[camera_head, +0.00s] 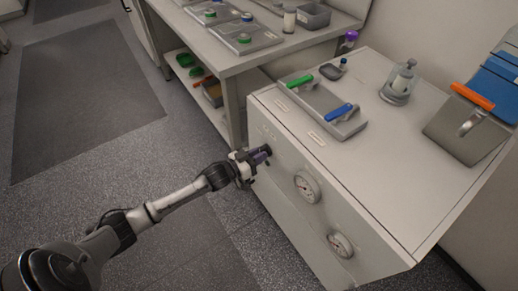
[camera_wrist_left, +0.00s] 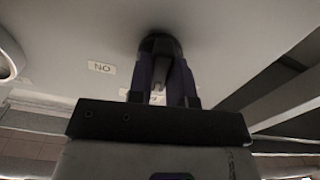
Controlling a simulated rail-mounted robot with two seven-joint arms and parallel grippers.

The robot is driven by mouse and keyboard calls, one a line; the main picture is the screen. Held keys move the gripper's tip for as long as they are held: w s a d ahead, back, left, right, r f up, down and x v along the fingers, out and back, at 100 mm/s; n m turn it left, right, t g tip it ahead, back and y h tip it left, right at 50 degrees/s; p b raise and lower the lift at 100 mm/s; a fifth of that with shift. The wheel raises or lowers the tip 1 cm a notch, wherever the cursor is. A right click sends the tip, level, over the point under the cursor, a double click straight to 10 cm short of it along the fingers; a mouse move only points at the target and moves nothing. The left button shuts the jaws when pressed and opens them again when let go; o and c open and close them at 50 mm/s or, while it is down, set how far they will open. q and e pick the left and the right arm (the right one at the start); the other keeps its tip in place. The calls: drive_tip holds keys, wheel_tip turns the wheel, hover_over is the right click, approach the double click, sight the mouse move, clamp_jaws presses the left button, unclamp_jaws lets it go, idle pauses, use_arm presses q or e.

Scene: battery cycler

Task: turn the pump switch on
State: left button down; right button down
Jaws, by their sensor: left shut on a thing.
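My left gripper (camera_head: 260,155) reaches the upper left of the front panel of a light grey cabinet (camera_head: 370,225). In the left wrist view its two dark fingers (camera_wrist_left: 162,78) are shut on a dark rounded knob (camera_wrist_left: 160,43) on the panel, which looks like the pump switch. A white label (camera_wrist_left: 101,67) reading "NO" in this view sits beside it, and a second label is partly hidden behind the fingers. The fingers hide most of the knob, so I cannot tell its turn position. My right gripper is not in view.
A bench (camera_head: 225,62) stands behind.

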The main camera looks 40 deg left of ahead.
use_arm(q)
drive_tip(key=shift+m+p, duration=2.45)
drive_tip(key=shift+m, duration=1.35)
drive_tip(key=c, duration=1)
unclamp_jaws()
drive_tip(key=shift+c, duration=0.2)
